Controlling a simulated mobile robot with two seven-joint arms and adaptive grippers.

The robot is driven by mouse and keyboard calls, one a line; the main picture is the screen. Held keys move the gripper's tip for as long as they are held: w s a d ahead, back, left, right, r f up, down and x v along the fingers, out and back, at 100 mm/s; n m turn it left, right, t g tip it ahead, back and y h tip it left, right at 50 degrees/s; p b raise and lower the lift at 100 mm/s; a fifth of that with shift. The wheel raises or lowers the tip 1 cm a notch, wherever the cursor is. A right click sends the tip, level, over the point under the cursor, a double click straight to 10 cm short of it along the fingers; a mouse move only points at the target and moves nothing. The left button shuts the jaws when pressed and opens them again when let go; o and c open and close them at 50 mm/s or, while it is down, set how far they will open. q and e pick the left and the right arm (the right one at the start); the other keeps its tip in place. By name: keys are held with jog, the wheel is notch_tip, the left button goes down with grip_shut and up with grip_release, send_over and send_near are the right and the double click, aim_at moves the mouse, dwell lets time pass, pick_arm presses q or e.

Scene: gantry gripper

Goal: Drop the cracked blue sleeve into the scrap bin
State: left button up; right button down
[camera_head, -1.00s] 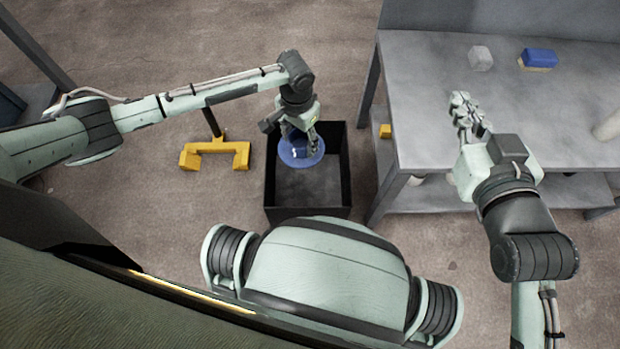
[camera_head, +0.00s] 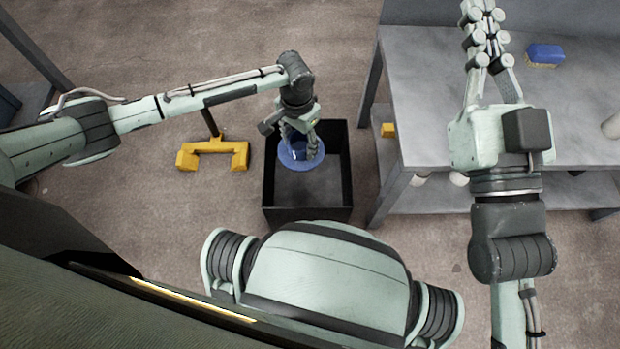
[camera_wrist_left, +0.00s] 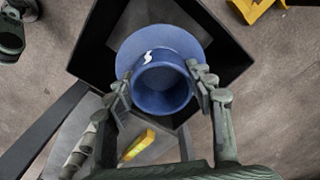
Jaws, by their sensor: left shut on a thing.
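The blue sleeve (camera_head: 288,158) is a short round tube with a wide flange; a white jagged mark shows on it in the left wrist view (camera_wrist_left: 185,45). My left gripper (camera_head: 302,147) is shut on it, with fingers on opposite sides of the tube in the left wrist view (camera_wrist_left: 162,84). The sleeve is over the far part of the open black scrap bin (camera_head: 309,211); its height above the floor of the bin is hard to tell. My right gripper (camera_head: 486,32) is over the table, its fingertips close together; whether they are shut is unclear.
A grey table (camera_head: 420,100) with a lower shelf stands right of the bin. A yellow stand base (camera_head: 213,154) sits on the floor left of the bin. Bare floor lies between them.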

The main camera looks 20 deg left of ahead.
jog(key=shift+s+r+t, duration=0.2)
jog(key=shift+r+t, duration=0.1)
jog(key=shift+r, duration=0.1)
pick_arm(q)
jog(key=o, duration=1.4)
notch_tip(320, 180, up, 12)
jog(key=shift+s, duration=0.1)
pick_arm(e)
jog(key=shift+f, duration=0.1)
